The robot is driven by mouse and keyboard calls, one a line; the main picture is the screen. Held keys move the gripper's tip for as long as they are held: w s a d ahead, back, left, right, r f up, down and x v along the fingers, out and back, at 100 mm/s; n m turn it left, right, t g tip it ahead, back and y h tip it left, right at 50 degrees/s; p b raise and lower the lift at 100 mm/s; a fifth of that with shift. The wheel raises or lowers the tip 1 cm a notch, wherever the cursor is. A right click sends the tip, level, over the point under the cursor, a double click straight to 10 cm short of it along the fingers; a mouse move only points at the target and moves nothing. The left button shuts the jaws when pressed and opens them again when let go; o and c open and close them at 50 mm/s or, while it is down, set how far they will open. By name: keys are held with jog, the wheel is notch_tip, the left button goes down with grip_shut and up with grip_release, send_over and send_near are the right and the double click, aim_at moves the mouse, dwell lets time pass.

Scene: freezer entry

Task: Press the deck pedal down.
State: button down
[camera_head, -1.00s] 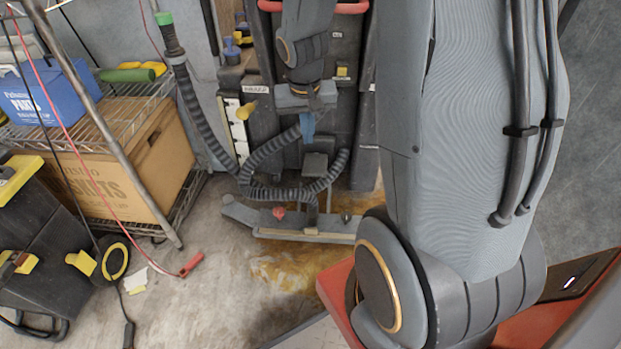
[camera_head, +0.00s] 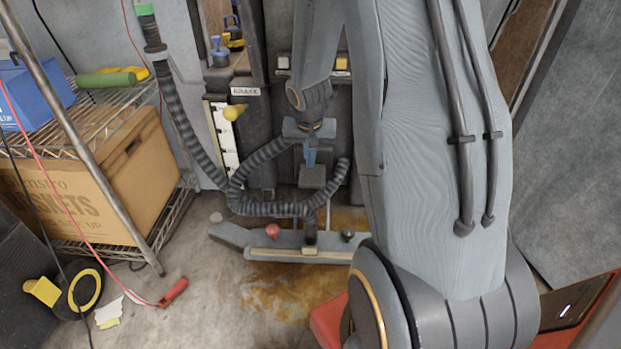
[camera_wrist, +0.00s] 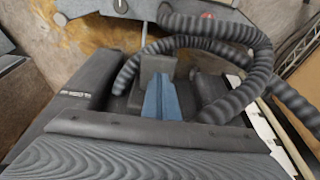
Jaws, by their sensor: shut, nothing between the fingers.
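A small dark grey block that looks like the deck pedal (camera_head: 313,177) sticks out low on the back of a dark floor-cleaning machine (camera_head: 283,110), above its squeegee bar. It also shows in the wrist view (camera_wrist: 157,66), just beyond the blue fingertips. My gripper (camera_head: 310,158) has blue fingers, points down and is shut and empty. In the wrist view my gripper (camera_wrist: 161,98) overlaps the near part of the pedal. I cannot tell whether the fingertips touch it or are slightly above it.
A ribbed hose (camera_head: 240,200) loops around the pedal. The squeegee bar (camera_head: 285,247) has a red knob (camera_head: 272,231). A wire rack (camera_head: 150,237) with a cardboard box (camera_head: 110,180) stands at left. A red-handled tool (camera_head: 173,292) lies on the stained floor.

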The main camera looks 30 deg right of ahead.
aim_at(311, 184)
jog(key=b+x, duration=0.5)
jog(key=x, duration=0.5)
jog(key=shift+a, duration=0.1)
